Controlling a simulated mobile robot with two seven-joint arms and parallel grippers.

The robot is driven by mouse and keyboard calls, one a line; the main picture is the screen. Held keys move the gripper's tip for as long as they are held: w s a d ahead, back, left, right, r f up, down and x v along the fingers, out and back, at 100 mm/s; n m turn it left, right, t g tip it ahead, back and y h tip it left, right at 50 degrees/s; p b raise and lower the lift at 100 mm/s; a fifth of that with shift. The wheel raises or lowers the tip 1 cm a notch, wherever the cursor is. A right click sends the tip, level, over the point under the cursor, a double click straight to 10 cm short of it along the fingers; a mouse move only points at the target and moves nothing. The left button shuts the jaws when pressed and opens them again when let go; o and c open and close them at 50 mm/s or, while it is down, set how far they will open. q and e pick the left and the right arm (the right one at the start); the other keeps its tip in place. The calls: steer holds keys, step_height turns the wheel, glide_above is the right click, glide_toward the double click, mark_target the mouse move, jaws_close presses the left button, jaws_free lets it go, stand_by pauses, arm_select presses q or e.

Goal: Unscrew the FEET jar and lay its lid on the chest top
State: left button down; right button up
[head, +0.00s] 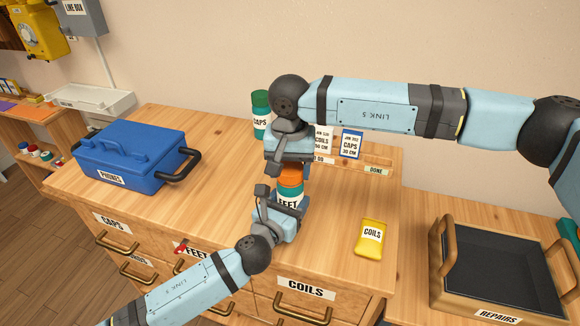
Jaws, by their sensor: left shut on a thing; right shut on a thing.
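The FEET jar (289,203) stands upright on the wooden chest top (215,212), with a white label and a teal body. Its orange lid (290,176) is on or just at the jar's mouth; I cannot tell whether the threads are engaged. My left gripper (277,207) is shut on the jar's body from the front left. My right gripper (288,165) comes down from above and is shut on the lid. Both grippers hide parts of the jar and lid.
A blue PHONES toolbox (130,160) stands at the left of the chest top. A green-lidded CAPS jar (260,115) and cards (351,144) stand at the back. A yellow COILS packet (371,238) lies at the right. A REPAIRS tray (495,270) is further right. Bare wood lies left of the jar.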

mark_target(290, 167)
steer(key=shift+r, duration=0.15)
steer(key=shift+r, duration=0.95)
steer(key=shift+r, duration=0.1)
steer(key=shift+r, duration=1.95)
arm_select(q)
steer(key=shift+c, duration=0.8)
jaws_free()
steer(key=p+v, duration=0.1)
steer(key=v, duration=1.1)
arm_select(e)
steer(key=shift+r, duration=0.6)
arm_select(q)
steer(key=shift+s, duration=0.1)
